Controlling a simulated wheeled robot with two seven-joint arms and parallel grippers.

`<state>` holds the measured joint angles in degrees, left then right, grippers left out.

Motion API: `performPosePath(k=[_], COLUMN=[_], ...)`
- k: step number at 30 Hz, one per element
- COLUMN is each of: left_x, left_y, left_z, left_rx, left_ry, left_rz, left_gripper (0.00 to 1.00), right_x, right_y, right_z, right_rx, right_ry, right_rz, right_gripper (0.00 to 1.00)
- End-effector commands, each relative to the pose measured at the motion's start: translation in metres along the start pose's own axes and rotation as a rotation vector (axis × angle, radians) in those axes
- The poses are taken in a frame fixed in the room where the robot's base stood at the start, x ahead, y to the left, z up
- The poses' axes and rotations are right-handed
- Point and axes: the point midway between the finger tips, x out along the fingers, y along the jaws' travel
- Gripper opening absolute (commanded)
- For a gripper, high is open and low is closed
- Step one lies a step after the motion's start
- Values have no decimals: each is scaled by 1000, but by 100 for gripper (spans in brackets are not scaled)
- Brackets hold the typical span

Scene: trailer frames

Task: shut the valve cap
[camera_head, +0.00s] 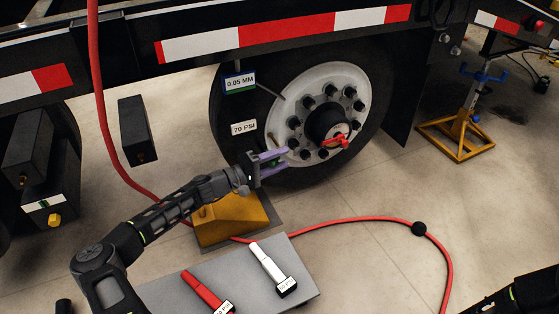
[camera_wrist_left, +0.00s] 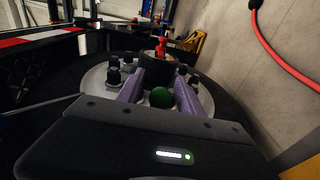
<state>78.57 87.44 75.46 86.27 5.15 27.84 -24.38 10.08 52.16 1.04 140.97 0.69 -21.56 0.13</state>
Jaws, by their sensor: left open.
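The wheel (camera_head: 378,105) has a pale rim with dark lug nuts and a black hub. My left gripper (camera_head: 284,160) has purple fingers and is at the lower left of the rim. It is open, with its fingers pointing toward the wheel. A small round green piece (camera_wrist_left: 161,97) shows between the fingers in the left wrist view; it may be the valve cap. I cannot tell whether a finger touches it. In that view my left gripper (camera_wrist_left: 157,80) reaches over the rim. My right gripper is out of view.
A red piece (camera_head: 336,140) sits on the hub. A yellow chock (camera_head: 232,222) stands under my left arm. A grey board (camera_head: 300,268) holds red (camera_head: 205,289) and white (camera_head: 268,264) gauges. A red hose (camera_head: 375,219) crosses the floor. A yellow jack stand (camera_head: 460,138) is at right.

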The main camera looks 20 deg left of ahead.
Motion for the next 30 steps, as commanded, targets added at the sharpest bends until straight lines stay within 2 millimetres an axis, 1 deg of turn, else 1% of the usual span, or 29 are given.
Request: performPosePath(k=[1, 2, 16, 30], left_x=[0, 0, 0, 0], left_y=[0, 0, 0, 0], left_z=[0, 0, 0, 0], left_rx=[0, 0, 0, -1], left_ry=[0, 0, 0, 16], left_rz=[0, 0, 0, 0], left_gripper=[41, 39, 0, 0], right_x=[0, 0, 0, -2], right_y=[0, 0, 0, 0], right_z=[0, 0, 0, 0], right_rx=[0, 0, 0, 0], right_ry=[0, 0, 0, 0], right_rz=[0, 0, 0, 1], right_gripper=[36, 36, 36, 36])
